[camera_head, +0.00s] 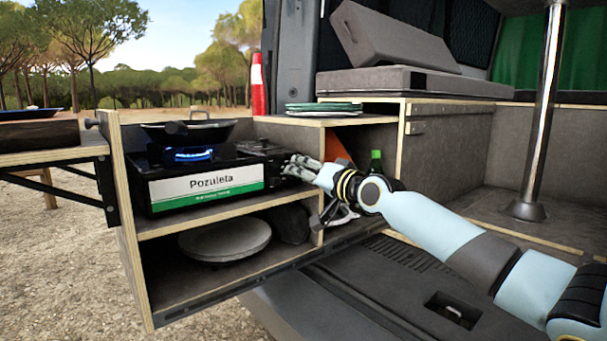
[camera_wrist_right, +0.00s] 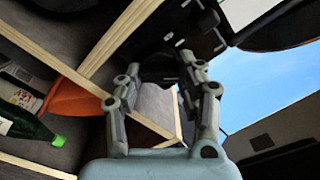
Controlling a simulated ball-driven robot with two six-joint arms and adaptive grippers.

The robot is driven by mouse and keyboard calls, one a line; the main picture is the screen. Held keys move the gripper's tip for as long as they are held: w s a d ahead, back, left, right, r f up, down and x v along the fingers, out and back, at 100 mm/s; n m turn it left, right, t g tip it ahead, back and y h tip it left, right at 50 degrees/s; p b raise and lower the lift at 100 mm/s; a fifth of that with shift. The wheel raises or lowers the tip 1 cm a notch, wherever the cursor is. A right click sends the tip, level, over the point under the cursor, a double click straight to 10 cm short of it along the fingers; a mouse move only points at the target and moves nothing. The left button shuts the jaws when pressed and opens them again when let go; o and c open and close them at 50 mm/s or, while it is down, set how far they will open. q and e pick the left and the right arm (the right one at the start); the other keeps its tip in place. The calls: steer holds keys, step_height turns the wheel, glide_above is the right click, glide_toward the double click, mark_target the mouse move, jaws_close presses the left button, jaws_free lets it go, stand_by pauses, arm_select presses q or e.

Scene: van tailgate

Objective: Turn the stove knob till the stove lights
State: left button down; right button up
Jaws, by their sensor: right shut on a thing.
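The black camping stove (camera_head: 158,187) sits on the upper shelf of the pull-out unit, with a white and green "Pozuleta" label on its front. A blue flame (camera_head: 190,156) burns under the black pan (camera_head: 188,131), so the stove is lit. My right gripper (camera_head: 294,167) is at the stove's right end, shut on the stove knob. The fingers hide the knob in the head view. In the right wrist view, the dark knob (camera_wrist_right: 158,68) shows between the fingertips, partly hidden and dim. My left gripper is not in view.
Plates (camera_head: 325,108) stand on the counter behind my right gripper. A green bottle (camera_head: 376,162) and an orange item (camera_head: 338,150) are in the compartment beside it. A wooden divider (camera_head: 318,210) is just below the gripper.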

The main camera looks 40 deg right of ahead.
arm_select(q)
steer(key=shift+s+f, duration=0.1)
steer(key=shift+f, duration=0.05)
arm_select(e)
steer(key=shift+f, duration=0.1)
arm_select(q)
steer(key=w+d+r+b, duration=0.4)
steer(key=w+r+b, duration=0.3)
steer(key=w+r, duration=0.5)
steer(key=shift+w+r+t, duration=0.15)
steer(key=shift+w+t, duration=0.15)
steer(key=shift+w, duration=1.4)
arm_select(e)
steer(key=shift+a+n, duration=0.15)
steer(key=shift+n, duration=6.95)
steer(key=o, duration=1.1)
steer(key=shift+o, duration=0.2)
